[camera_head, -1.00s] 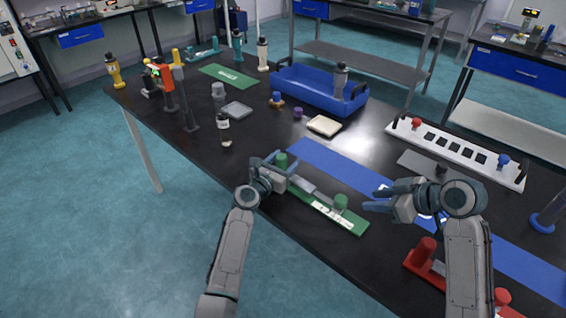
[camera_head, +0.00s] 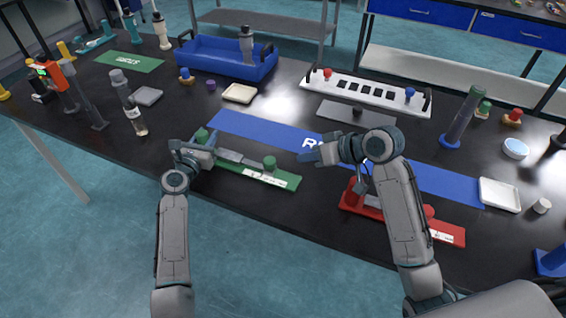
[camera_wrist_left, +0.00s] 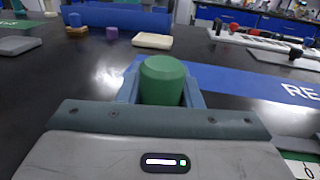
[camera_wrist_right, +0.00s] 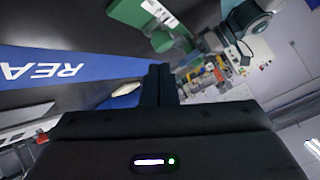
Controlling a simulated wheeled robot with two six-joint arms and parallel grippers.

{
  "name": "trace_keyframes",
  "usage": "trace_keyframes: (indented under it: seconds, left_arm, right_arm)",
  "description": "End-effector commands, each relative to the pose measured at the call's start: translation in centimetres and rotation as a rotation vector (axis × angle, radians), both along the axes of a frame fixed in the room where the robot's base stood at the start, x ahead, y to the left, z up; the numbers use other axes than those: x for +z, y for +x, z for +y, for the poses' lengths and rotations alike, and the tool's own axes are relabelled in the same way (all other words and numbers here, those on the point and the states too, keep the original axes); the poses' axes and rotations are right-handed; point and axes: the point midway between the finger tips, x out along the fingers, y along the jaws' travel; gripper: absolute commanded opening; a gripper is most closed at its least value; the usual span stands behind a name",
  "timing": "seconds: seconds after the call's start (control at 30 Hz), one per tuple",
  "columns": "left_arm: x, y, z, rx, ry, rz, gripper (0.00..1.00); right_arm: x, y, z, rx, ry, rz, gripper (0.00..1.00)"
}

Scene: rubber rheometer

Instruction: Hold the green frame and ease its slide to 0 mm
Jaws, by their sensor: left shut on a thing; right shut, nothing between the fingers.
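The green frame (camera_head: 283,181) lies on the black table near its front edge, with a scale strip along it. A grey slide with a green knob (camera_head: 269,163) sits on its right half. A green post stands at its left end. My left gripper (camera_head: 203,142) is shut on this green post (camera_wrist_left: 162,80), which stands between the fingers in the left wrist view. My right gripper (camera_head: 308,153) is shut and empty, above the table to the right of the green knob and apart from it. The slide's reading is too small to tell.
A red frame (camera_head: 448,232) lies right of the green one, partly behind my right arm. A blue mat (camera_head: 238,124) runs behind both. A blue tray (camera_head: 215,62), a cream dish (camera_head: 239,94) and a white rack (camera_head: 350,92) stand further back.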

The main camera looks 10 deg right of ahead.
Motion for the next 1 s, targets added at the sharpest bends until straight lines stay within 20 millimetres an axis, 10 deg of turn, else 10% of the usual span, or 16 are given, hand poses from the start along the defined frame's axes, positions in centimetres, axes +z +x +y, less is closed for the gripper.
trace_keyframes:
  seconds: [0.5,1.0]
  left_arm:
    - [0.0,0.0,0.0,0.0,0.0,0.001,0.02]
    - [-0.1,0.0,0.0,0.0,0.0,0.001,0.02]
  right_arm:
    - [-0.1,-2.2,-1.0,-0.542,0.503,0.47,0.0]
    - [-1.0,-1.4,0.2,-0.65,0.628,0.577,0.0]
